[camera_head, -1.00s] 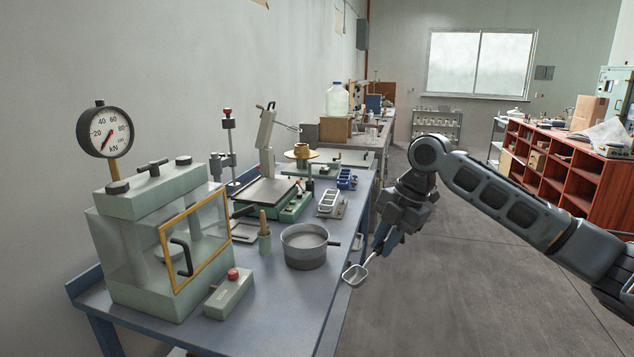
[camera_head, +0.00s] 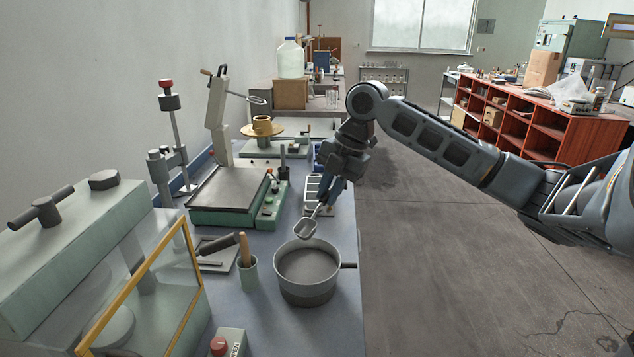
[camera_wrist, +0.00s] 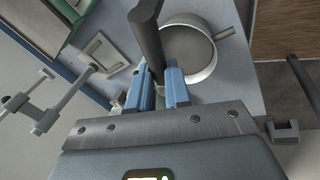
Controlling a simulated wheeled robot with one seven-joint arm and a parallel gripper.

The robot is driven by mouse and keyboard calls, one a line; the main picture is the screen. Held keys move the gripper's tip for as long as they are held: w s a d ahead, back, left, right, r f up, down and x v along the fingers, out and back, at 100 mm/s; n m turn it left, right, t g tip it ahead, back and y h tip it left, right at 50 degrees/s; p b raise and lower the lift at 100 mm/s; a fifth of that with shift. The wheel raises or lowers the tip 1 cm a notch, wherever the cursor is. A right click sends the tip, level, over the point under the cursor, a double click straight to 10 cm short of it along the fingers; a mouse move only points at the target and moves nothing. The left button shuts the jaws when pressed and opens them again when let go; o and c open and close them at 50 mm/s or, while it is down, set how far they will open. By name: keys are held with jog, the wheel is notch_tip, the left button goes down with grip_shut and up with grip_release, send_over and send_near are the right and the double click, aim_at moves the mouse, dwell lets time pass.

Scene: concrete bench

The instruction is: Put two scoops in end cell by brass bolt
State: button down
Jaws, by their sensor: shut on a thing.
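My gripper (camera_head: 329,200) is shut on the handle of a metal scoop (camera_head: 306,229). The scoop's bowl hangs at the far rim of a round grey pan (camera_head: 308,292) holding grey material. I cannot tell whether it touches the rim. In the wrist view, the dark scoop handle (camera_wrist: 149,38) stands between my blue fingers, and the pan (camera_wrist: 205,73) lies beyond them; the scoop's bowl is not clear there. A pale mould with several cells (camera_head: 312,188) lies behind the pan, partly hidden by my gripper. I cannot make out a brass bolt on it.
A green-based device with a flat plate (camera_head: 232,190) stands left of the mould. A small cup with a wooden-handled tool (camera_head: 247,272) is left of the pan. A glazed press box (camera_head: 80,255) fills the near left. Open floor lies right of the bench.

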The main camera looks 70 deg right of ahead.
jog(key=a+f+n+g+h+b, duration=0.1)
jog(key=a+f+h+b, duration=0.2)
jog(key=f+b, duration=0.6)
jog(key=shift+w+a+f+h+b, duration=0.15)
jog(key=shift+w+a+h+b, duration=0.3)
jog(key=shift+h, duration=0.65)
jog(key=shift+d, duration=0.1)
